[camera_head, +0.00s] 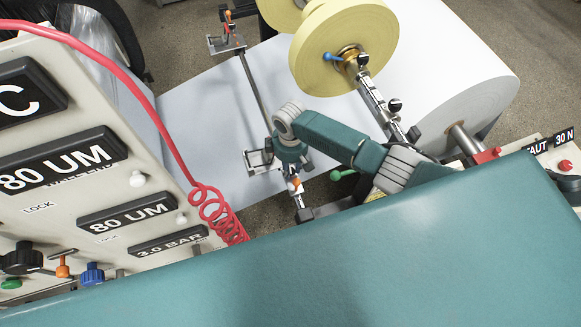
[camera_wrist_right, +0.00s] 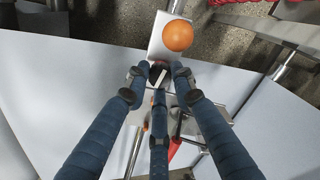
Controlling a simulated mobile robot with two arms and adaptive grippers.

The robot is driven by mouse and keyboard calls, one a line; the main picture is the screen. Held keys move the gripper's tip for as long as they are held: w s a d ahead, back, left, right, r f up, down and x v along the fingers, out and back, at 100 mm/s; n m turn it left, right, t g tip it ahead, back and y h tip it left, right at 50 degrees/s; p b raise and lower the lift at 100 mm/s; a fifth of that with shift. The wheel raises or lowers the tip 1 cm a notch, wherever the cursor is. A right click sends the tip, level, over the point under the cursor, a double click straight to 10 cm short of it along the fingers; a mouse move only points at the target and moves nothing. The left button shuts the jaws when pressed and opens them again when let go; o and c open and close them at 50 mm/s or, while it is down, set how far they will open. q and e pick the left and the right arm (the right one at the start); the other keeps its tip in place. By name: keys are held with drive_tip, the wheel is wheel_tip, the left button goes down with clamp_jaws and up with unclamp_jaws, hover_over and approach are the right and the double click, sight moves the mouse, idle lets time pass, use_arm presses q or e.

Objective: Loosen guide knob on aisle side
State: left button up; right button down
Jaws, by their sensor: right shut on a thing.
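The guide rod (camera_head: 254,88) runs across the pale paper web. At its near end is a metal guide bracket (camera_head: 259,161) and an orange ball (camera_head: 295,185). My right gripper (camera_head: 292,174) is down over this near end; its fingers are mostly hidden in the head view. In the right wrist view, my right gripper (camera_wrist_right: 158,78) has its blue fingers closed around a small dark knob (camera_wrist_right: 156,74), mostly covered by the fingertips. The orange ball also shows in the right wrist view (camera_wrist_right: 178,35), just beyond the fingertips and apart from them. My left gripper is not in view.
A similar guide (camera_head: 228,43) stands at the rod's far end. A yellow roll (camera_head: 345,47) and a large white paper roll (camera_head: 450,75) are behind my right arm. A control panel (camera_head: 85,120) with a red coiled cable (camera_head: 217,205) fills the left.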

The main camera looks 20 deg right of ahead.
sight(291, 169)
drive_tip(key=shift+w+d, duration=0.1)
drive_tip(key=shift+w, duration=0.1)
idle(0.4)
drive_tip(key=c, duration=1.7)
unclamp_jaws()
drive_tip(key=shift+c, duration=0.2)
wheel_tip(291, 169, up, 12)
drive_tip(key=shift+s, duration=0.1)
